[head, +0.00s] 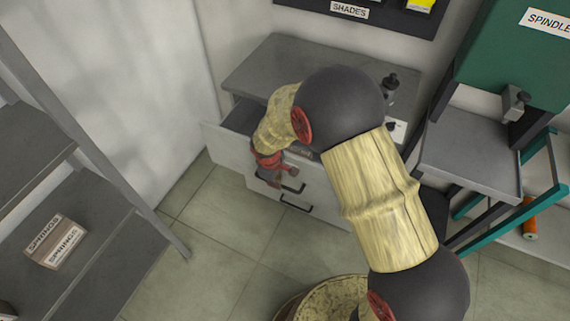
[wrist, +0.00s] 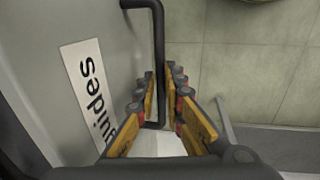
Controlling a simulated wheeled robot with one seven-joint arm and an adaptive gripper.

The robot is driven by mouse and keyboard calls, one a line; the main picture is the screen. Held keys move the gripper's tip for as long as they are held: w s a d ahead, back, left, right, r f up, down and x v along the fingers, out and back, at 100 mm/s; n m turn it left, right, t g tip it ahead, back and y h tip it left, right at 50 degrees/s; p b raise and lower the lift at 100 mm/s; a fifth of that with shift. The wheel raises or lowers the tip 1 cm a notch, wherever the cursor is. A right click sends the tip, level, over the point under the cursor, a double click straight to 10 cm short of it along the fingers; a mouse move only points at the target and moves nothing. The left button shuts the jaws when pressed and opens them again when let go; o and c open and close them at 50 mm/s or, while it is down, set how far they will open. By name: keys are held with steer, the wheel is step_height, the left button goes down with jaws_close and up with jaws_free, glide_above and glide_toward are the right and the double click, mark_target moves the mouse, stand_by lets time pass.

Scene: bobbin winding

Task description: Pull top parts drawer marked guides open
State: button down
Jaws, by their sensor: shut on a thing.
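The top drawer (head: 226,147) of the grey cabinet stands partly pulled out in the head view, with its dark inside showing at the left. Its white label reading "guides" (wrist: 90,85) shows on the drawer front in the wrist view. The drawer's black bar handle (wrist: 157,45) passes between the fingers of my gripper (wrist: 164,82), which is shut on it. In the head view my gripper (head: 268,174) is at the drawer front, and my arm hides the drawer's right part.
Below are lower drawers with black handles (head: 296,204). A grey shelf rack (head: 100,235) with a springs box (head: 55,242) stands at left. A green spindle machine (head: 520,60) and a grey tray (head: 470,155) are at right. Tiled floor in front is clear.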

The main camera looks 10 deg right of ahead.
steer(key=s+a, duration=0.4)
steer(key=s, duration=0.2)
steer(key=shift+w+a, duration=0.1)
steer(key=c, duration=1.9)
jaws_free()
steer(key=r, duration=0.4)
steer(key=s+a+r, duration=0.1)
steer(key=r, duration=0.6)
steer(key=shift+s+a+r, duration=0.15)
steer(key=shift+s+r, duration=0.25)
